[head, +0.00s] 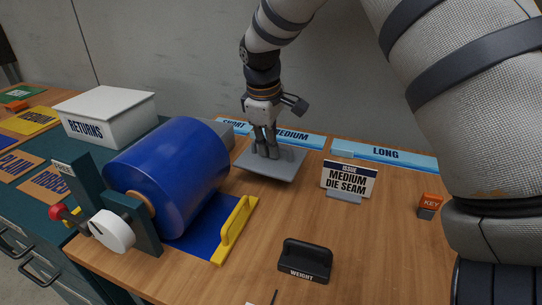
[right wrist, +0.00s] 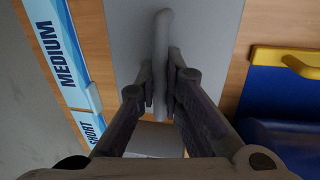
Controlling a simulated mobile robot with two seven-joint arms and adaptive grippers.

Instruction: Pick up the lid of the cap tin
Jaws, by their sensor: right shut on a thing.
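The lid (head: 285,166) is a flat grey plate with an upright handle, in the middle of the head view. My right gripper (head: 265,153) points down over it and is shut on its handle. In the right wrist view the two fingers of my right gripper (right wrist: 162,85) are on either side of the handle (right wrist: 162,40), with the lid plate (right wrist: 130,30) beneath. A grey box (head: 238,127), which may be the cap tin, shows partly behind the blue roll. My left gripper is not in view.
A large blue roll (head: 180,165) on a stand is at left, with a yellow-handled bar (head: 236,230) beside it. A white returns box (head: 105,112) is far left.

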